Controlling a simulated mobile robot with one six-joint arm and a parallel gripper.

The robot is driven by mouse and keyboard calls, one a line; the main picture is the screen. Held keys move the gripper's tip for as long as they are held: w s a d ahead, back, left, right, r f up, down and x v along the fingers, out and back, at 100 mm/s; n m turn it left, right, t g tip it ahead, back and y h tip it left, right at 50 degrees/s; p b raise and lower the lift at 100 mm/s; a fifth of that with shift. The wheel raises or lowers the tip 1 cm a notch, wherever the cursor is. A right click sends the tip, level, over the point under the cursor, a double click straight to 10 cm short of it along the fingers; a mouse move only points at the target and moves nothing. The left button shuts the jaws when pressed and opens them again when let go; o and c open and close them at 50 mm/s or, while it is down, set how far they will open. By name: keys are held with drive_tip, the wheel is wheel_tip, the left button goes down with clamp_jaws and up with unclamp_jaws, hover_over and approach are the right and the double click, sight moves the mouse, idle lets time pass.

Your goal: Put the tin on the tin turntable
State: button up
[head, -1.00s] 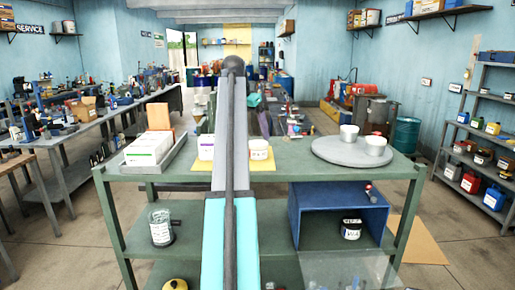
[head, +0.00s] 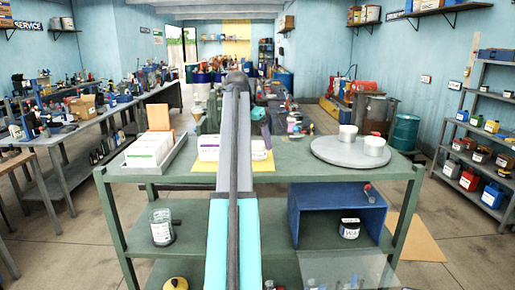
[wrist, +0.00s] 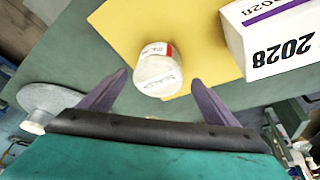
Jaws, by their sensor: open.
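The tin (head: 260,151) is a white round can with a red and white label. It stands on a yellow mat (head: 232,167) on the green bench, partly hidden behind my arm in the head view. In the wrist view the tin (wrist: 158,72) lies in front of the gap between the fingers of my gripper (wrist: 158,82), which is open and empty. The tin turntable (head: 326,153) is a grey round disc on the bench's right side.
A white box marked 2028 (wrist: 275,40) stands beside the tin on the mat. A tray (head: 172,160) with white boxes is at the bench's left. A blue open bin (head: 310,218) and jars sit on the lower shelf. Bare bench lies between mat and turntable.

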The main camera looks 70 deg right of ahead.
drive_tip(key=shift+x, duration=1.2)
drive_tip(key=c, duration=1.5)
drive_tip(key=shift+r, duration=0.2)
drive_tip(key=shift+r+b, duration=0.65)
drive_tip(key=shift+r, duration=0.85)
drive_tip(key=shift+s+a+r+b, duration=0.1)
drive_tip(key=shift+a+r+b, duration=0.45)
drive_tip(key=shift+a, duration=2.1)
drive_tip(key=shift+s+a+b, duration=0.1)
drive_tip(key=shift+a+b, duration=0.8)
drive_tip(key=shift+a, duration=1.8)
drive_tip(key=shift+a+r+b, duration=0.3)
drive_tip(key=shift+a+b, duration=0.45)
drive_tip(key=shift+a, duration=1.9)
